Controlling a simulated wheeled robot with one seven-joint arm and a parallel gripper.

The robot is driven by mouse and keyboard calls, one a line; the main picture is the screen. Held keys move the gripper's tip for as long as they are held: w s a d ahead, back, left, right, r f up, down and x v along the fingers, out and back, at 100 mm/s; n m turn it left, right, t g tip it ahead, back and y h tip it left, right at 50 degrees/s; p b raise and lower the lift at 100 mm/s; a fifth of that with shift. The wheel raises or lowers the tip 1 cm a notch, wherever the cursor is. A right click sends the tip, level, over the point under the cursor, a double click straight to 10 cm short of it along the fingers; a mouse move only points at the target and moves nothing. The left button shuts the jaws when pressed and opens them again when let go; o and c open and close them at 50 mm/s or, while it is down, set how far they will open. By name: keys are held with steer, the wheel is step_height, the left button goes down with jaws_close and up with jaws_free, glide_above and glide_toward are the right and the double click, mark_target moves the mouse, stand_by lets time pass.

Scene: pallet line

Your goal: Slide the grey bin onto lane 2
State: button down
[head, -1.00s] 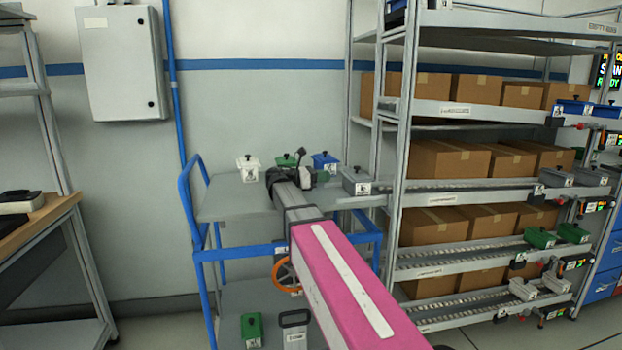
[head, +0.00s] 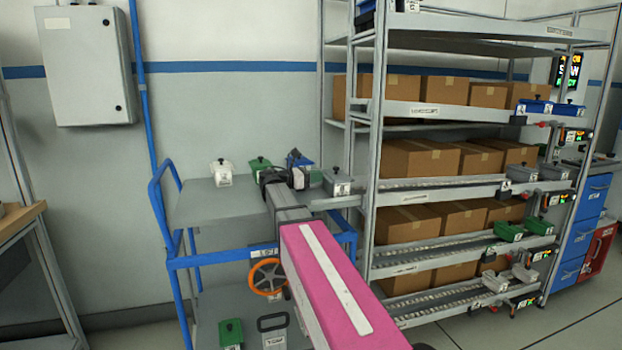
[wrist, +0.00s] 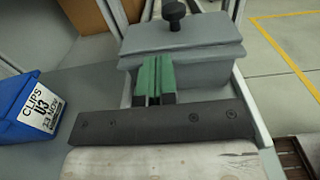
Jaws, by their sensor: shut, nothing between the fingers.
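The grey bin (head: 337,185), with a black knob on its lid, sits at the right end of the cart's top, at the near end of the shelf's middle roller lane (head: 430,194). In the wrist view the bin (wrist: 185,48) is upright, just beyond my gripper (wrist: 154,82). My gripper's green fingers are shut and empty, at the bin's near side and seemingly against it; exact contact is hard to tell. In the head view my gripper (head: 305,180) is left of the bin. I cannot read which lane is lane 2.
White (head: 221,173) and green (head: 259,166) bins also stand on the cart top (head: 215,203). Two grey bins (head: 522,173) sit at the middle lane's far end. A shelf post (head: 374,150) rises beside the lane.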

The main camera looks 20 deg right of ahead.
mark_target(344, 174)
steer(key=d, duration=1)
steer(key=shift+d, duration=0.45)
steer(key=shift+s, duration=0.15)
